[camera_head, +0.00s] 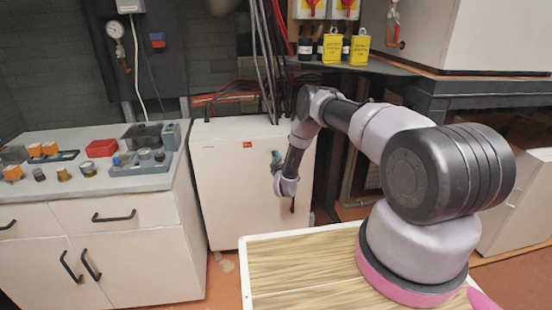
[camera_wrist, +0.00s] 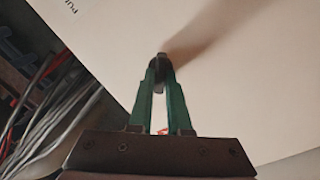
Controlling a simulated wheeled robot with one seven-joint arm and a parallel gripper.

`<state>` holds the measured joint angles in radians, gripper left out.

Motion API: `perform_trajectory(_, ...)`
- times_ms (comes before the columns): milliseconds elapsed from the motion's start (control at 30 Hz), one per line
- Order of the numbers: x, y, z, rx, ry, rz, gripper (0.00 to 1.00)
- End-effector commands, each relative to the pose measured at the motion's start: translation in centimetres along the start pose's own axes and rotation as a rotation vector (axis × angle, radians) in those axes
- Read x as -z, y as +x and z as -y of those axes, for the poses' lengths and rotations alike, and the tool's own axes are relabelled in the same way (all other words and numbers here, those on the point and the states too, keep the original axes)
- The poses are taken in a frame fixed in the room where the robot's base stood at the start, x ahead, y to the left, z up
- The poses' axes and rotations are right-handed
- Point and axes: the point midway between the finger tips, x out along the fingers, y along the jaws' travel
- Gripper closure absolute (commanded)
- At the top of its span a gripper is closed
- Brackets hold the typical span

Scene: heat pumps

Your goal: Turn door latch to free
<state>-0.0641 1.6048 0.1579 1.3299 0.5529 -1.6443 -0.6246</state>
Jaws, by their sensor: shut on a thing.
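A white cabinet (camera_head: 235,180) stands against the back wall, and its pale front panel (camera_wrist: 235,80) fills much of the wrist view. A small dark latch (camera_wrist: 160,66) on this panel sits between my gripper's fingertips (camera_wrist: 159,72). The green fingers are shut on it, with a narrow gap between them further back. In the head view, my gripper (camera_head: 276,157) is a small green shape at the right part of the cabinet front. The latch cannot be made out there, and its turn angle is unclear because the fingertips cover part of it.
A grey counter (camera_head: 90,190) with small parts stands left of the cabinet. Cables (camera_head: 265,60) hang behind the cabinet and show at left in the wrist view (camera_wrist: 55,115). A dark bench (camera_head: 450,85) is at right. A wood-topped surface (camera_head: 300,265) lies in front.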

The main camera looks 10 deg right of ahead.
Motion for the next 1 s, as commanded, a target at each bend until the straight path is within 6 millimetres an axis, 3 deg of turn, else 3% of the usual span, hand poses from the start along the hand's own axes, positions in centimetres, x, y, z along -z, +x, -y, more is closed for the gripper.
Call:
perform_trajectory(500, 0.10, -0.02, 0.31, 0.001, -0.447, -0.003, 1.00)
perform_trajectory(1000, -0.06, 0.00, 0.32, 0.001, -0.631, -0.001, 1.00)
